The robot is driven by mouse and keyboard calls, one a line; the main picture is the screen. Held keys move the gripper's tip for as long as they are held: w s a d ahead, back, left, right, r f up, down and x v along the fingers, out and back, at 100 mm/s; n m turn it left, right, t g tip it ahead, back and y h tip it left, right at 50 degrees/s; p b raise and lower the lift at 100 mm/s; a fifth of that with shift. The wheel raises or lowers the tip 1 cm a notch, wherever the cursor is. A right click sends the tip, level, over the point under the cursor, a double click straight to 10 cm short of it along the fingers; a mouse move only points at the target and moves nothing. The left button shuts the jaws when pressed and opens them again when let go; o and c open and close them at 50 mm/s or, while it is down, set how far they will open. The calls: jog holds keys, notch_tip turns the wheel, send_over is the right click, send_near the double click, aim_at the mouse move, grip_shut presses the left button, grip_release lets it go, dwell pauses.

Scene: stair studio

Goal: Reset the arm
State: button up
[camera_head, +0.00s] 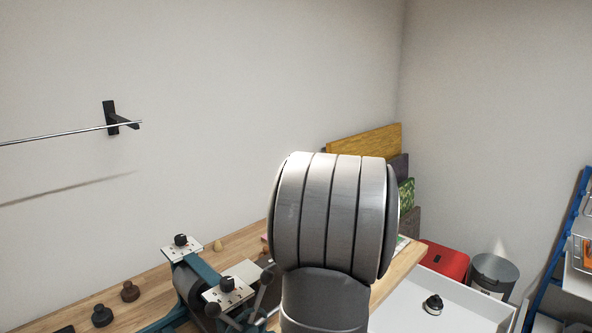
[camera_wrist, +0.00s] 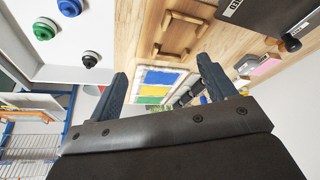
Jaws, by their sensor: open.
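My gripper (camera_wrist: 163,90) shows in the wrist view with its two dark blue fingers wide apart and nothing between them. Beyond the fingers lies a wooden table (camera_wrist: 130,30), with a tray of blue, yellow and green panels (camera_wrist: 157,89) seen through the gap. In the head view, a large grey ribbed part of my arm fills the middle and hides part of the table (camera_head: 118,292). The gripper itself is not visible in the head view.
In the head view, a blue machine (camera_head: 190,280) stands on the table. A white surface (camera_head: 408,302) with a black knob (camera_head: 433,304), a red box (camera_head: 444,261) and a metal bin (camera_head: 493,275) are at right. A rail (camera_head: 60,134) is on the left wall.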

jog(key=w+a+r, duration=0.1)
jog(key=a+r, duration=0.1)
jog(key=a, duration=0.3)
jog(key=w+a+r+n, duration=0.1)
jog(key=a+r, duration=0.2)
jog(key=a, duration=0.2)
jog(key=shift+a+r, duration=0.25)
jog(key=shift+a, duration=0.1)
jog(key=shift+o, duration=0.3)
